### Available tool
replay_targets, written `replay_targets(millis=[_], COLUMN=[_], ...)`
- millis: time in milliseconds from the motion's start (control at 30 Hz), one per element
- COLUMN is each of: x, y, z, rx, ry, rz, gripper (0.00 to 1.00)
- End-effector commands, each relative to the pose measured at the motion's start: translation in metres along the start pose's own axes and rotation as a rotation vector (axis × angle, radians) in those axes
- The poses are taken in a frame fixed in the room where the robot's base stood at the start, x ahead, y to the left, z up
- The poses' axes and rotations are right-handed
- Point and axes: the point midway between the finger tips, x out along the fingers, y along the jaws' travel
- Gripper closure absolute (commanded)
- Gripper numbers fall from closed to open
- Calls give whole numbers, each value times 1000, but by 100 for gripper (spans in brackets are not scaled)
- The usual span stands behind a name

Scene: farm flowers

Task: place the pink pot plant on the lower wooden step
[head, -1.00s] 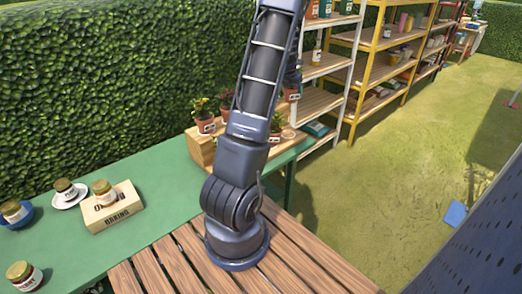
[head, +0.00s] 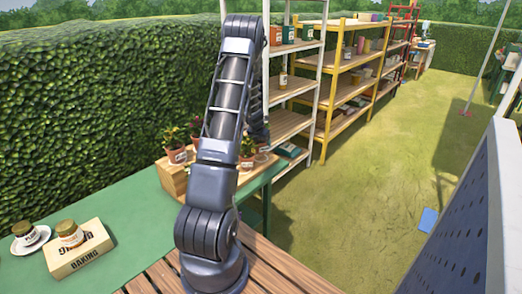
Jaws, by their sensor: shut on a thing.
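My arm rises in the middle and bends down behind itself, so my gripper (head: 260,138) shows only as a dark sliver beside the arm link. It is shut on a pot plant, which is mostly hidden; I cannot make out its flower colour. It is low over the right part of the wooden step stand (head: 172,180). Terracotta pot plants with white labels stand on the stand: one at the left (head: 177,155), one behind it (head: 196,135), and one right of the arm (head: 247,160). My arm covers the middle of the stand.
The green table (head: 130,220) carries a baking box (head: 80,250) with a jar on it and another jar on a saucer (head: 31,240). A white shelf rack (head: 292,125) and yellow rack (head: 350,85) stand behind at right. A hedge runs along the left.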

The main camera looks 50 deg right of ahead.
Motion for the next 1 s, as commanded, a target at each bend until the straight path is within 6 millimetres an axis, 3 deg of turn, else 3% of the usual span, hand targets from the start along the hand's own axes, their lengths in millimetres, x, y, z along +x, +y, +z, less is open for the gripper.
replay_targets(millis=[400,800,833,933,1000], x=[35,39,39,39,39], y=[0,0,0,0,0], z=[-15,-16,-17,-16,-16], rx=[-1,-1,-1,0,0], ry=[1,0,1,1,0], rz=[0,-1,-1,-1,-1], gripper=[59,59,20,1,1])
